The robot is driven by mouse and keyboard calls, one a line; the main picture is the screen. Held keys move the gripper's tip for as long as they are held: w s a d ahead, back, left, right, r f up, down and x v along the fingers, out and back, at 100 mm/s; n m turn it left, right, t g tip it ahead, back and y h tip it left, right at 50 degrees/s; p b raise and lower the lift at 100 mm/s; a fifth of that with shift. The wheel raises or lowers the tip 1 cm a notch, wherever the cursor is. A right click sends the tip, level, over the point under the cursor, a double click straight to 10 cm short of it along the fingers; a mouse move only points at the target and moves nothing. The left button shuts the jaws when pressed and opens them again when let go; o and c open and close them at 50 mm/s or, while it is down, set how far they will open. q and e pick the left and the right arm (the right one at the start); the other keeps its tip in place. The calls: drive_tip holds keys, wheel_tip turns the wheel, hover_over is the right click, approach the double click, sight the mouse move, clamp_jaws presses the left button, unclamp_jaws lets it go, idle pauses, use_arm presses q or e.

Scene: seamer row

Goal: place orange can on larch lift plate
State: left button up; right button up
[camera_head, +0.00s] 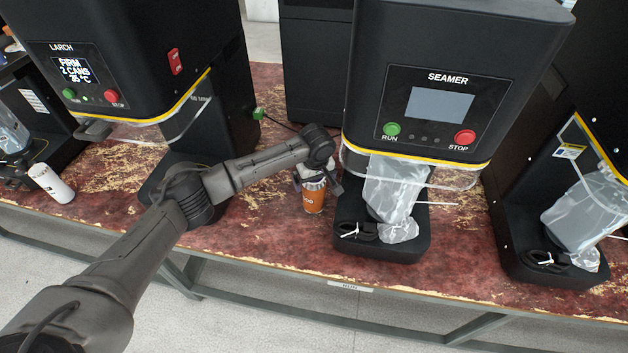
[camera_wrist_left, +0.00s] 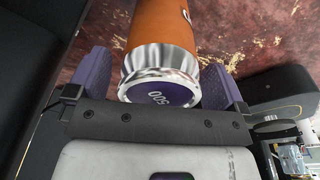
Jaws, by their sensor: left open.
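The orange can (camera_head: 313,200) with a silver end stands on the red worn tabletop, left of the machine labelled SEAMER. My left gripper (camera_head: 316,180) is at the can's upper part. In the left wrist view, its two purple fingers are open on either side of the orange can (camera_wrist_left: 165,28), with the can's silver end and "500" marking facing the palm. I cannot tell whether a finger touches it. The LARCH machine (camera_head: 135,60) is at the left, its screen reading "FIRM 2 CANS". My left arm covers much of its base, and I cannot make out its lift plate.
The SEAMER machine (camera_head: 455,90) stands just right of the can, with a clear plastic bag (camera_head: 392,195) hanging over its base. Another bagged machine (camera_head: 570,200) is at the right. A white can (camera_head: 50,183) lies tilted at the left. Tabletop in front of the orange can is clear.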

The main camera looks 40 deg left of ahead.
use_arm(q)
drive_tip(key=r+p, duration=0.1)
drive_tip(key=r, duration=0.2)
drive_tip(key=r+p, duration=0.1)
drive_tip(key=r, duration=0.2)
drive_tip(key=d+r, duration=0.1)
drive_tip(key=r, duration=0.3)
drive_tip(key=shift+s+p, duration=0.25)
drive_tip(key=shift+p, duration=0.15)
drive_tip(key=shift+o, duration=0.2)
drive_tip(key=shift+d+r, duration=0.15)
drive_tip(key=shift+r, duration=0.75)
